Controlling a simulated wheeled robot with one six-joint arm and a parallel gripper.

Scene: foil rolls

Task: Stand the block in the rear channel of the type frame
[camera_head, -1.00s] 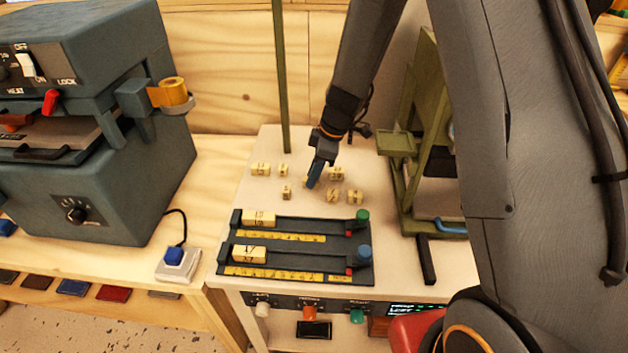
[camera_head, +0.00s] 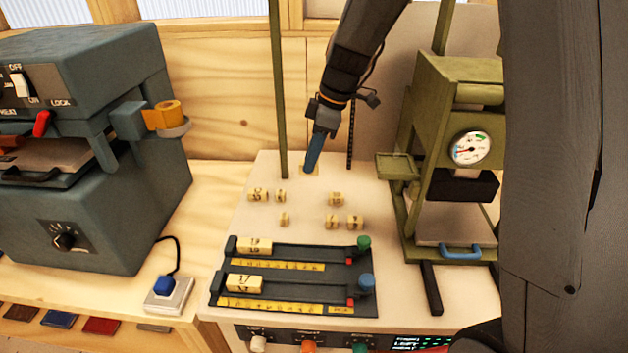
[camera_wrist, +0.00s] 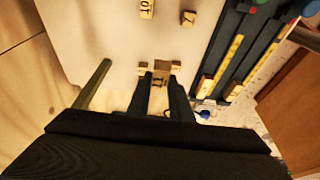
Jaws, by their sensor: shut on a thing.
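My gripper (camera_head: 309,168) is shut on a small tan block (camera_wrist: 160,73), which shows between the fingertips (camera_wrist: 161,80) in the wrist view, with a dark mark on its face. In the head view the block is mostly hidden by the blue-grey fingers. The gripper is at the back of the pale tabletop, behind the loose blocks. The dark type frame (camera_head: 215,297) lies at the table's front, apart from the gripper. Its rear channel (camera_head: 310,252) has a wooden block (camera_head: 254,246) at its left end and a green knob at its right.
The front channel (camera_head: 305,289) also holds a block (camera_head: 243,283) at its left end. Several loose lettered blocks (camera_head: 335,199) lie between gripper and frame. A green post (camera_head: 282,100) stands left of the gripper; a green press with a gauge (camera_head: 450,130) stands right.

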